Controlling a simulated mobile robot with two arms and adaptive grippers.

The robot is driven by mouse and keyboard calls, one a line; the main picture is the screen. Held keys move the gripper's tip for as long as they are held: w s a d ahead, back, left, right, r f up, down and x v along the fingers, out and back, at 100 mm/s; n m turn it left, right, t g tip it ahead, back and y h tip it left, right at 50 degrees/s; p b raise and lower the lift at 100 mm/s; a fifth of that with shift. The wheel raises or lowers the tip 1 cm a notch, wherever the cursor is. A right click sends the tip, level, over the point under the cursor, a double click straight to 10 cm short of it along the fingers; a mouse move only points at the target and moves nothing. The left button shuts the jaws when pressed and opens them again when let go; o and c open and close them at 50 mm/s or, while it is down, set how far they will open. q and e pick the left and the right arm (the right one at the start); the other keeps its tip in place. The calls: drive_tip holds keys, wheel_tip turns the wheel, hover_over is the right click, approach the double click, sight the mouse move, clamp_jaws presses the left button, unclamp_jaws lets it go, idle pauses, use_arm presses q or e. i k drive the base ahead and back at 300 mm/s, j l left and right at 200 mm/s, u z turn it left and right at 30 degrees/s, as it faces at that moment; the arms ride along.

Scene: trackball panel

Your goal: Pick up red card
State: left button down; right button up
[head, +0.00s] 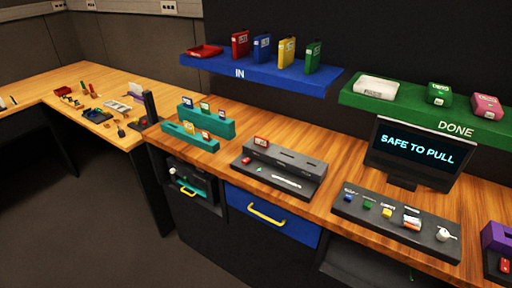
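A small card with a red edge and a pale face (261,142) stands upright at the left end of a dark grey slotted device (295,160) on the wooden counter. Several small cards stand in the two stepped teal racks (222,129) left of it; a reddish-orange one (204,134) is in the front rack. A red upright case (240,44) stands on the blue IN shelf (290,80). Which of these is the red card I cannot tell for sure. Neither of my grippers shows in the head view.
A screen (417,147) reads SAFE TO PULL. Before it lies a dark panel (375,228) with coloured knobs and a white ball. The green DONE shelf (400,104) hangs above. A blue drawer (272,216) with a yellow handle is below. A cluttered side desk (60,85) stands left.

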sight(261, 142)
drive_tip(key=i+j+z, duration=0.4)
drive_tip(key=j, duration=0.35)
drive_tip(key=i+j+z, duration=0.25)
drive_tip(key=j, duration=0.15)
